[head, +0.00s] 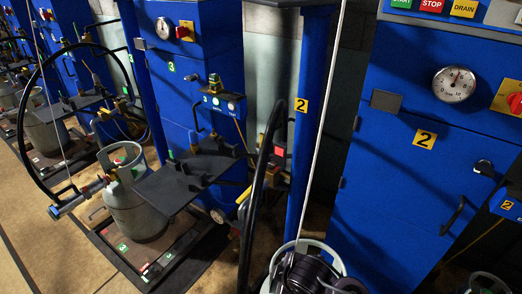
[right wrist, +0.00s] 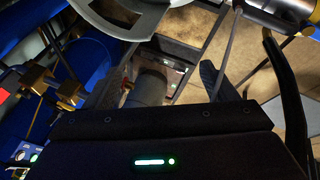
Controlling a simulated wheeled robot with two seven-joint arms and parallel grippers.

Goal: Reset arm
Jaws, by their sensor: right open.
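My right gripper (right wrist: 160,80) is open, with two dark fingers spread apart in the right wrist view. Nothing is gripped between them. A grey cylinder collar (right wrist: 105,28) curves across the top of that view, close beyond the fingers. In the head view, dark parts of what looks like my right gripper (head: 312,274) are at the bottom middle, next to a pale cylinder collar (head: 335,262). They hide most of that cylinder. Whether they touch the collar I cannot tell. My left gripper is not in view.
A blue scale numbered 2 (head: 400,180) stands at the right, and one numbered 3 (head: 190,85) at the left. A grey gas cylinder (head: 135,212) stands on the left platform. Black hoses (head: 248,225) and a pale cable (head: 322,110) hang between the scales. Bare floor (head: 35,215) shows at left.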

